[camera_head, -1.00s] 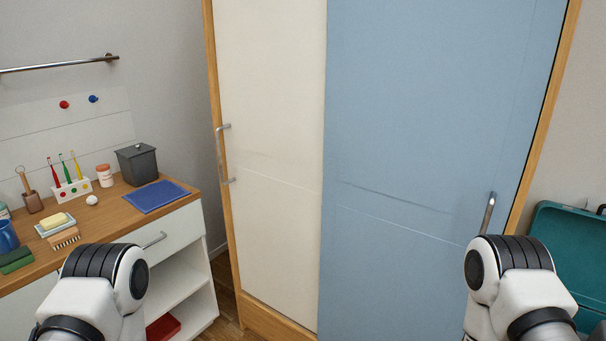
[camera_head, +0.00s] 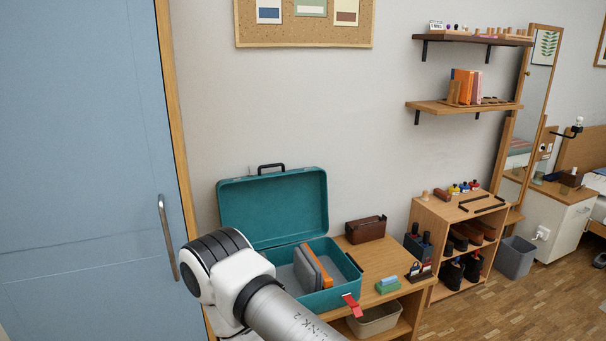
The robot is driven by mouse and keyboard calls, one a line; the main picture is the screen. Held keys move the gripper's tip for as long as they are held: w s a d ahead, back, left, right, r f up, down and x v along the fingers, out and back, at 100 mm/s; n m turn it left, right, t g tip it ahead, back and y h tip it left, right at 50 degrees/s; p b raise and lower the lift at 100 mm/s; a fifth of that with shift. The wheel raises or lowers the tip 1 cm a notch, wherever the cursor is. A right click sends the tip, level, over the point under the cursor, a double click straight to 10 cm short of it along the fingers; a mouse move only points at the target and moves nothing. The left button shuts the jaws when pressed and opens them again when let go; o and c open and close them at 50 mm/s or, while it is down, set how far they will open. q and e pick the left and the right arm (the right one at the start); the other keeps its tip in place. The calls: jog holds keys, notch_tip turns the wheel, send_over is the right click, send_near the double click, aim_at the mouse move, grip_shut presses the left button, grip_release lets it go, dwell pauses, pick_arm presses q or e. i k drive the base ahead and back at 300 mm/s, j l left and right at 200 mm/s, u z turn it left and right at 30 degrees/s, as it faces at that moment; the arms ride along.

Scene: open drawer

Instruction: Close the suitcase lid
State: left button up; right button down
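The teal suitcase (camera_head: 318,301) stands open on a wooden table, just right of the blue wardrobe door. Its lid (camera_head: 274,207) is raised and leans back near the wall, with a dark handle on top. Grey and orange flat items stand inside the base. A red tag hangs at its front right corner. One of my arms covers the suitcase's front left part. Only arm links show; neither gripper is in view.
The blue wardrobe door (camera_head: 80,150) with a metal handle is at the left. A brown case (camera_head: 366,229) and a green block (camera_head: 388,285) sit right of the suitcase. A basket (camera_head: 375,319) is below. A shoe shelf and floor lie further right.

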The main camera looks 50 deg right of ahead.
aim_at(276, 208)
jog(key=z, duration=1.4)
jog(key=i+l, duration=0.2)
jog(key=i, duration=0.15)
jog(key=i+l, duration=0.2)
jog(key=i+z, duration=0.05)
jog(key=i, duration=0.05)
